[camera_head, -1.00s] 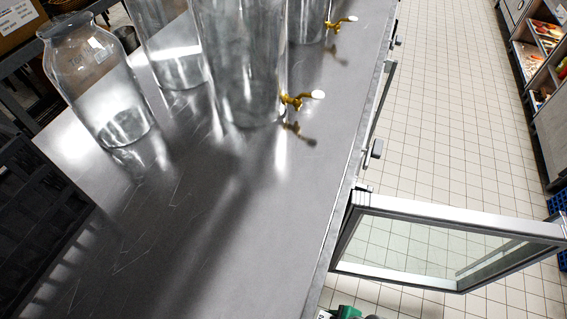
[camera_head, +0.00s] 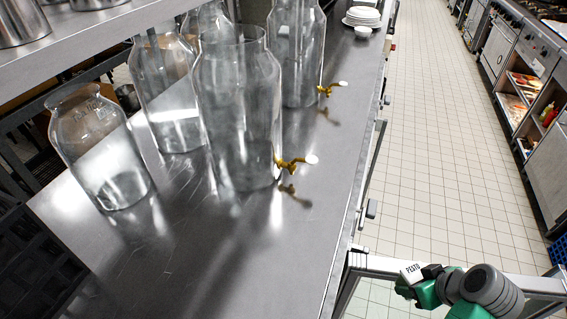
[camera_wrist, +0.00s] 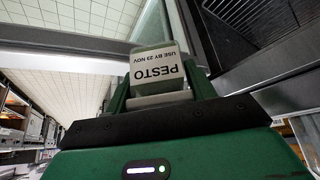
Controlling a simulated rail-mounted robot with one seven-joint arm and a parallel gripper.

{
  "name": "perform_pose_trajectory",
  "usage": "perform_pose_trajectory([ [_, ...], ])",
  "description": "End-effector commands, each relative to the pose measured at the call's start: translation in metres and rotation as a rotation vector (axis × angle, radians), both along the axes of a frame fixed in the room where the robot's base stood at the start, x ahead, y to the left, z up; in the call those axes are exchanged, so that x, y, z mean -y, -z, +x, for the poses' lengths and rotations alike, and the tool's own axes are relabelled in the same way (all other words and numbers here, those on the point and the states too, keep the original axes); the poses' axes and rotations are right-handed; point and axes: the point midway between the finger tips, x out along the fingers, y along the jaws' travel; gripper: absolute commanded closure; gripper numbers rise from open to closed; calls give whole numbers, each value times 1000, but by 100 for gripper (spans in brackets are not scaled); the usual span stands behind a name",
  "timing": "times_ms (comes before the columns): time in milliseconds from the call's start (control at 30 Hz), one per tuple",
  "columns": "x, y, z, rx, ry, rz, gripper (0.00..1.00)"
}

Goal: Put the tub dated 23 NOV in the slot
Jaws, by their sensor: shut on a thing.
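My gripper (camera_wrist: 160,98) is shut on a small tub (camera_wrist: 155,68) in the wrist view. The tub's white label reads PESTO, USE BY 23 NOV, and appears upside down there. In the head view, my gripper (camera_head: 420,288) holds the tub (camera_head: 411,271) at the lower right, in front of the open glass door's frame (camera_head: 535,285). The tub is off the counter, to its right. I cannot make out the slot for certain. A dark interior with a wire rack (camera_wrist: 238,15) shows at the upper right of the wrist view.
Large glass jars with brass taps (camera_head: 238,120) stand on the steel counter (camera_head: 190,265). A dark crate (camera_head: 35,265) is at the left. White plates (camera_head: 362,16) are at the far end. The tiled aisle (camera_head: 430,130) is clear.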

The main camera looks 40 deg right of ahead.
Motion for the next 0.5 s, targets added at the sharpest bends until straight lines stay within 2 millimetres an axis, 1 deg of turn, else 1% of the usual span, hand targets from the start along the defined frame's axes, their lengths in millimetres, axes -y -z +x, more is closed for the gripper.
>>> perform_pose_trajectory([
  [33,9,-24,-10,7,80,-6,73],
  [100,17,-47,-26,5,192,-5,73],
  [200,23,-74,-48,5,340,-3,73],
  [400,23,-116,-91,4,615,-1,73],
  [500,18,-129,-109,1,729,0,73],
])
